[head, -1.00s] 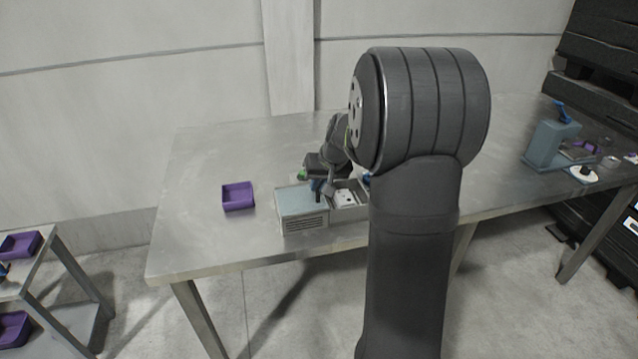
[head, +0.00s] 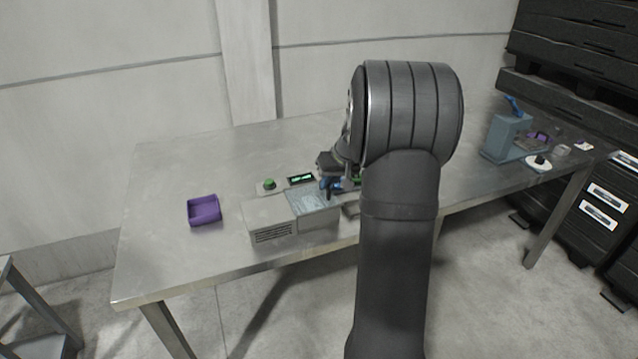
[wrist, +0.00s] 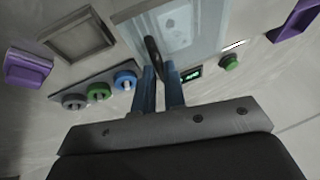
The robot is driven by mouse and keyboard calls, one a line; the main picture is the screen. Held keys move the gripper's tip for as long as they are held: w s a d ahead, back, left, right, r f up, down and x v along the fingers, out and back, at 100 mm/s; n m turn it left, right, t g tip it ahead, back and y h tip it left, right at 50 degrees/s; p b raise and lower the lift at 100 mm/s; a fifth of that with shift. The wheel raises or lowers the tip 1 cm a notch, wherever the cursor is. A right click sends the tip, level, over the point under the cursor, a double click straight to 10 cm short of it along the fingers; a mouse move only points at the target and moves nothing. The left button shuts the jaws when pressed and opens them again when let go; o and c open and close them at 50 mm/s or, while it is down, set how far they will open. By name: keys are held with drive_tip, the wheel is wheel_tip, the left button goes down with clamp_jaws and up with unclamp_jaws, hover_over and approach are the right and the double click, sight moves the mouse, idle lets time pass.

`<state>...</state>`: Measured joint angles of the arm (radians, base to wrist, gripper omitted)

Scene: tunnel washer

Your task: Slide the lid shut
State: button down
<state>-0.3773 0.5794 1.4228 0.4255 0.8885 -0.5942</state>
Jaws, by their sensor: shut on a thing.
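The washer (head: 270,222) is a grey box with a vent grille, near the table's front edge. Its lid (head: 313,201) is a pale, see-through panel, now lying over the compartment to the right of the grey housing. In the wrist view the lid (wrist: 192,20) shows pale shapes beneath it. A dark upright handle (wrist: 152,52) stands at the lid's edge. My gripper (wrist: 160,72) has its blue fingers shut on this handle. In the head view my gripper (head: 329,190) is at the lid's right end; my arm hides what lies just right of it.
Behind the washer are a green button (head: 269,184) and a lit display (head: 301,178). Grey, green and blue round pieces (wrist: 98,92) stand in a row beside a square recessed tray (wrist: 78,40). A purple bin (head: 204,210) is left of the washer. A blue-grey device (head: 503,138) stands far right.

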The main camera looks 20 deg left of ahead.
drive_tip(key=shift+w+d, duration=0.15)
drive_tip(key=c, duration=1.5)
unclamp_jaws()
drive_tip(key=shift+w+d, duration=0.1)
drive_tip(key=shift+r, duration=0.15)
drive_tip(key=v, duration=1.7)
drive_tip(key=shift+s, duration=0.2)
